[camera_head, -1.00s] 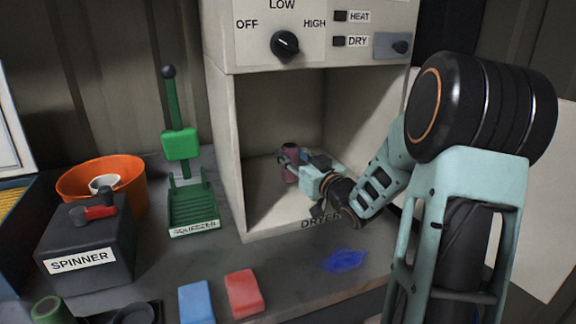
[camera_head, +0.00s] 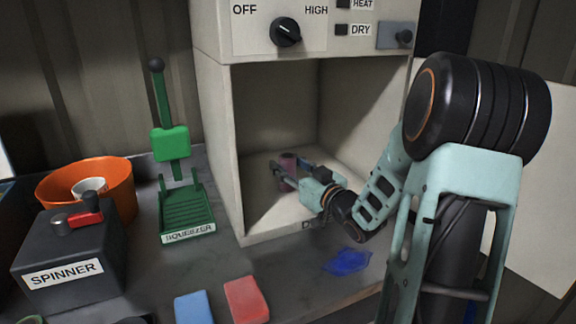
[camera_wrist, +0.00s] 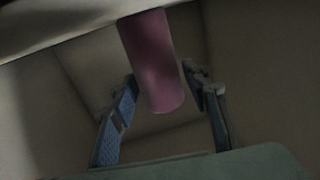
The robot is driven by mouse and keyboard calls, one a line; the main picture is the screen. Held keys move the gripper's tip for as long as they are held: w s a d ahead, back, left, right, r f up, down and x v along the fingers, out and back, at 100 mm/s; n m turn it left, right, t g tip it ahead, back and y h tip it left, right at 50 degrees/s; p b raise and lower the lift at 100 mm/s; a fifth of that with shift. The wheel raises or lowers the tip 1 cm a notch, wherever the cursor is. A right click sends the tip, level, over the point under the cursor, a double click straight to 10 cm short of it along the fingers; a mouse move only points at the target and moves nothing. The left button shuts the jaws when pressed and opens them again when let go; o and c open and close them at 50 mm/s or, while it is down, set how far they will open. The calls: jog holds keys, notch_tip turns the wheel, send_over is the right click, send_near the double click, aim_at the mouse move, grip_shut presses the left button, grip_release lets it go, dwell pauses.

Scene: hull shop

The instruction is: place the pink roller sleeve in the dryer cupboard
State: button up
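The cupboard front is open, with a control panel above. My gripper (camera_head: 291,167) reaches in from the right, its fingers spread on either side of the sleeve. In the wrist view the sleeve (camera_wrist: 152,60) lies between the two parted fingers, with a narrow gap showing at the right finger; contact on the left is unclear. The sleeve's lower part is partly hidden by my gripper in the head view.
Left of the cupboard stand a green squeezer (camera_head: 185,205), an orange bowl (camera_head: 95,180) and a dark spinner (camera_head: 75,250). A blue block (camera_head: 193,308), a red block (camera_head: 245,299) and a blue patch (camera_head: 347,261) lie on the bench in front.

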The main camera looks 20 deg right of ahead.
jog(key=shift+o, duration=0.3)
jog(key=shift+r+p, duration=0.3)
jog(key=s, duration=0.4)
jog(key=s+d, duration=0.1)
jog(key=s, duration=0.3)
jog(key=s+d, duration=0.1)
jog(key=s, duration=0.3)
jog(key=shift+d+f, duration=0.15)
jog(key=shift+w, duration=0.1)
